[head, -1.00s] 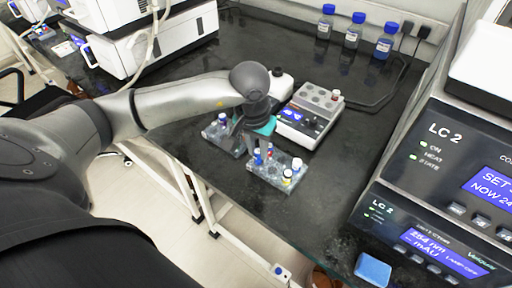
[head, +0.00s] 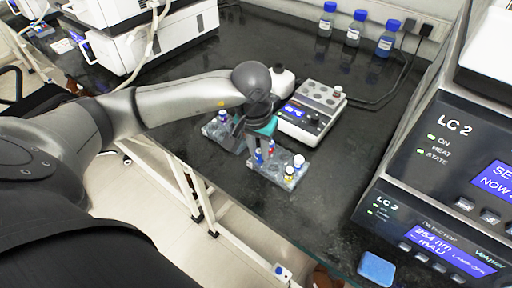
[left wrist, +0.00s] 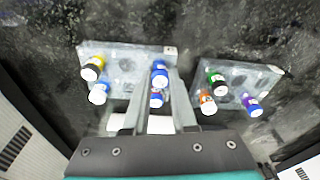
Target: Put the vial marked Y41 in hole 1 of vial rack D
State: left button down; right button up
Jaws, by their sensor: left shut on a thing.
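My left gripper (head: 264,152) is over the nearer clear vial rack (head: 270,174), its fingers pointing down. In the left wrist view its fingers (left wrist: 162,80) are shut on a blue-capped vial (left wrist: 160,70) at that rack's right end. I cannot tell whether the vial is clear of its hole. Another blue-capped vial (left wrist: 156,98) shows between the fingers, lower in the picture. Vial marks and rack letters are too small to read. My right gripper is out of view.
A second rack (left wrist: 235,72) beside it holds green-, orange- and purple-capped vials. A grey device with round wells (head: 310,108) stands behind the racks. Blue-capped bottles (head: 355,30) stand at the back. LC 2 units (head: 440,165) stand at the right. The bench's front edge is close.

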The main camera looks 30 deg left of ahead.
pick_arm(q)
jog(key=shift+f, duration=0.45)
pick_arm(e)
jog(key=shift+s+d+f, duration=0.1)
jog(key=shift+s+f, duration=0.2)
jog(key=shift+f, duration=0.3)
pick_arm(q)
jog(key=shift+c, duration=1.6)
grip_release()
jog(key=shift+r, duration=0.1)
jog(key=shift+w+d+r+p, duration=0.1)
jog(key=shift+r+p, duration=0.7)
jog(key=shift+r, duration=0.35)
jog(key=shift+w+d+r+p, duration=0.1)
jog(key=shift+r+p, duration=0.7)
jog(key=shift+r, duration=0.3)
jog(key=shift+d+r+p, duration=0.1)
jog(key=shift+r+p, duration=0.3)
jog(key=shift+r, duration=0.6)
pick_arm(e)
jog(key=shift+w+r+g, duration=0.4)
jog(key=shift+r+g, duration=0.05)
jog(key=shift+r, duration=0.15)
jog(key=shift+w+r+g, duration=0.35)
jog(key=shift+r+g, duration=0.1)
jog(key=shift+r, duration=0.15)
